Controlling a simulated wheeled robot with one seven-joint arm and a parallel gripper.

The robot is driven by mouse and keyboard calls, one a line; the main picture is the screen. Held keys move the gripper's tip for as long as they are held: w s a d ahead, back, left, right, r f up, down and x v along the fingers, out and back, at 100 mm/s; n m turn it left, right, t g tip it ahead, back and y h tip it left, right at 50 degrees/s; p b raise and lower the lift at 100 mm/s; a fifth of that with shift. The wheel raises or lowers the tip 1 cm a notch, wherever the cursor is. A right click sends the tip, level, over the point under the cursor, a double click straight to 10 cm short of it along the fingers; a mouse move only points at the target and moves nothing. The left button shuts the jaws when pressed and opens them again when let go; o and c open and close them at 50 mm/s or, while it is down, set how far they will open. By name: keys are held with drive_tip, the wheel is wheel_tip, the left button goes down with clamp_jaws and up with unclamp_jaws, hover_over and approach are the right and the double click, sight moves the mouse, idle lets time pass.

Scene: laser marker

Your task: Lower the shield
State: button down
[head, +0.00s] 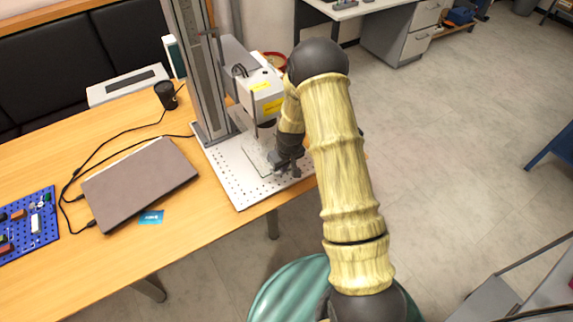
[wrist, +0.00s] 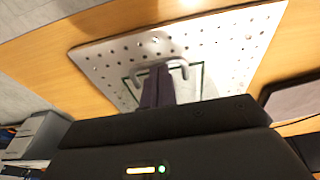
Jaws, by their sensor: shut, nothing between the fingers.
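The laser marker (head: 262,92) stands on a white perforated base plate (head: 240,195), its head on a tall grey column. A clear panel with dark edges, which looks like the shield (head: 256,157), is just above the plate below the marker's head. In the wrist view the shield (wrist: 192,82) shows over the perforated plate (wrist: 225,50), with a pale curved handle (wrist: 181,67) at my fingers. My gripper (head: 277,163) is shut and empty. Its dark fingers (wrist: 157,84) are at the handle, in front of its middle. I cannot tell whether they touch it.
A closed laptop (head: 140,183), a black cup (head: 166,95) and cables lie on the wooden table (head: 130,250) to the left. A blue pegboard (head: 28,222) is at the far left. The floor (head: 460,130) to the right is mostly clear.

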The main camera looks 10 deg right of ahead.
drive_tip(key=p+v, duration=0.5)
drive_tip(key=v, duration=0.4)
drive_tip(key=shift+r+p, duration=0.35)
drive_tip(key=shift+r, duration=0.1)
drive_tip(key=shift+d, duration=0.15)
drive_tip(key=s+r+m, duration=0.3)
drive_tip(key=s+r, duration=1.7)
drive_tip(key=s, duration=0.1)
drive_tip(key=shift+d+m+h, duration=0.35)
drive_tip(key=shift+m+h, duration=0.05)
